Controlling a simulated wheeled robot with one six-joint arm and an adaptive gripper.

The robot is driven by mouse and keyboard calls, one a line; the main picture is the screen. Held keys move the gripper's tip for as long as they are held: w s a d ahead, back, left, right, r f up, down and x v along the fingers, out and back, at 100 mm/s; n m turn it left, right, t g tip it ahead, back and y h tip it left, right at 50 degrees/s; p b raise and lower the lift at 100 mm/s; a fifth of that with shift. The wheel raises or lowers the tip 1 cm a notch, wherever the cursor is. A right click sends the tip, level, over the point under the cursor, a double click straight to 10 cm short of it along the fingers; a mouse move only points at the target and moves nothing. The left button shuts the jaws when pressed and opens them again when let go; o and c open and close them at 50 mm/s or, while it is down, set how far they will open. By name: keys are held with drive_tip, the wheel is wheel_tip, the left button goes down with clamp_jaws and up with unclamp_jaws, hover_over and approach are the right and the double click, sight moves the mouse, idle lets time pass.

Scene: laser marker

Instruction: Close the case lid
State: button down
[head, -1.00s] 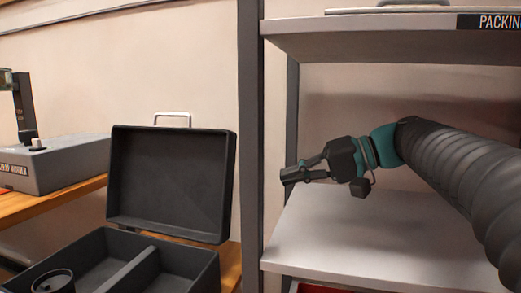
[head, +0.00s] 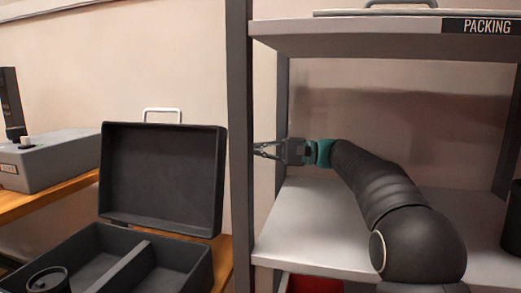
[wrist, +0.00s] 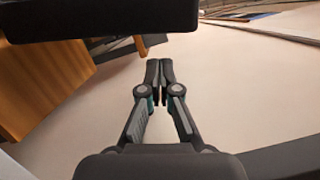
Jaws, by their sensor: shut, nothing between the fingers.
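A black case (head: 98,240) stands open on the wooden bench at the left of the head view. Its lid (head: 162,178) is raised and nearly upright, with a pale handle (head: 162,111) on its top edge. My gripper (head: 258,150) is to the right of the lid, at about the height of its upper part and apart from it in the picture. It reaches past the dark shelf post. In the wrist view my gripper (wrist: 159,68) has its fingertips together with nothing between them. A dark slab across the top of the wrist view cannot be told for certain.
A dark shelf post (head: 240,215) stands between the case and the shelves. My arm crosses above the lower shelf board (head: 310,225), under the upper board (head: 350,40) marked PACKING. A grey machine (head: 50,160) is left of the case. A round item (head: 47,281) lies in the case.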

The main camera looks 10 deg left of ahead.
drive_tip(key=a, duration=0.6)
drive_tip(key=shift+s+a+r, duration=0.2)
drive_tip(key=shift+s, duration=0.15)
